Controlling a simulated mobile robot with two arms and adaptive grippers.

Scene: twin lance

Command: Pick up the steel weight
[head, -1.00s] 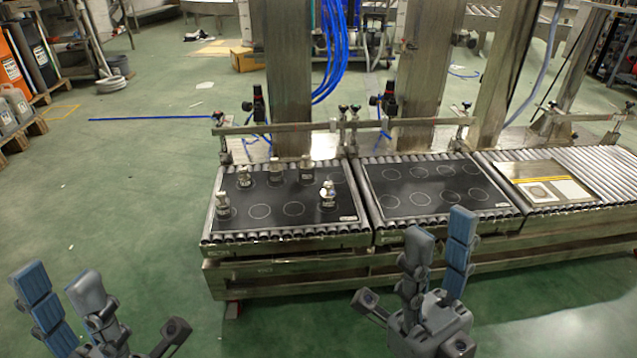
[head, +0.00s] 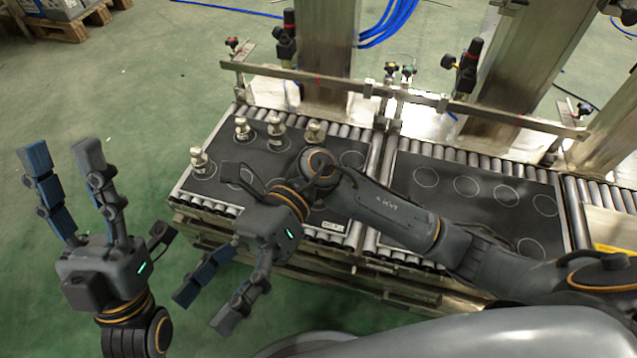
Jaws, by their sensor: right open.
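Several steel weights stand upright on the left black mat (head: 205,187). One weight (head: 198,157) is at the mat's left edge, and others (head: 242,127), (head: 277,127), (head: 314,132) stand along its back. The mat's middle and right part is partly hidden by my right arm and hand; the front-right weight seen earlier is out of sight there. My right gripper (head: 208,305) is open and empty, its fingers pointing down-left in the picture, past the mat's front edge. My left gripper (head: 62,152) is open and empty, left of the conveyor, fingers pointing up the picture.
A second black mat (head: 475,200) with white circles and no weights lies on the rollers to the right. A metal rail (head: 340,85) and steel posts (head: 325,45) stand behind the mats. Green floor (head: 130,75) is open to the left.

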